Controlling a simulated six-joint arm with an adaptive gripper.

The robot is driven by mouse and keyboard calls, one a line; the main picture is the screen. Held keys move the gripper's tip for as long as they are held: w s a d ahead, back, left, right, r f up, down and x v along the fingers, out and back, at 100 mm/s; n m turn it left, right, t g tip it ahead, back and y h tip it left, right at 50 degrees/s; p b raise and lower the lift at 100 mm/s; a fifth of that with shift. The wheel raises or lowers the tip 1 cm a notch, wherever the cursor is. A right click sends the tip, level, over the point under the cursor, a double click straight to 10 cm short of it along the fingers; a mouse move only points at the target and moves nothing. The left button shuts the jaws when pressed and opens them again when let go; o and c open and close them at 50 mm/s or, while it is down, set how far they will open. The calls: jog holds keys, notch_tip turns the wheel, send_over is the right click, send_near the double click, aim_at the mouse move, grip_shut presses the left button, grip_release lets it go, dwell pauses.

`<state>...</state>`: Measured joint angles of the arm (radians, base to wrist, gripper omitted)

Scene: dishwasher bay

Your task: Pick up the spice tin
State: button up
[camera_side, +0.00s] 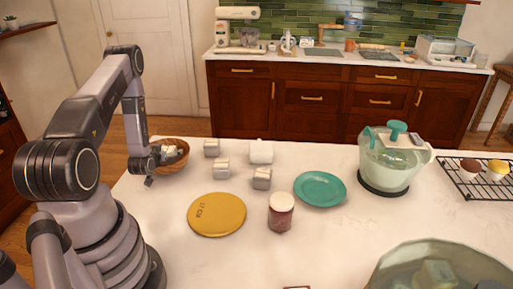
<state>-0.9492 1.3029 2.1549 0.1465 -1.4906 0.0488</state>
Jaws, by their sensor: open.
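Three small pale grey, box-like containers stand on the white counter: one at the back (211,148), one in the middle (222,169) and one at the front right (262,178). A dark red jar with a whitish lid (281,212) stands upright nearer the camera. I cannot tell for sure which of these is the spice tin. My gripper (157,168) is open at the counter's left side, beside and partly in front of a wooden bowl (177,163). It is left of the small containers and apart from them. Its fingertips are small and partly hidden.
A yellow round plate or lid (216,214) and a teal plate (320,188) lie flat on the counter. A teal-lidded glass appliance (392,160), a wire rack (478,180) and a large glass bowl (400,265) stand right.

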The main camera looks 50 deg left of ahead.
aim_at(169, 146)
jog(key=c, duration=1.3)
jog(key=shift+r, duration=0.1)
notch_tip(169, 146, up, 9)
jog(key=shift+f, duration=0.2)
jog(key=shift+r, duration=0.25)
jog(key=shift+s+d+f+g+h, duration=0.1)
jog(key=shift+s+d+g+h, duration=0.1)
jog(key=shift+g+h, duration=0.8)
jog(key=f, duration=0.3)
jog(key=s+f, duration=0.1)
jog(key=f, duration=0.1)
jog(key=shift+d+f, duration=0.25)
jog(key=shift+d, duration=0.15)
jog(key=shift+f, duration=1.95)
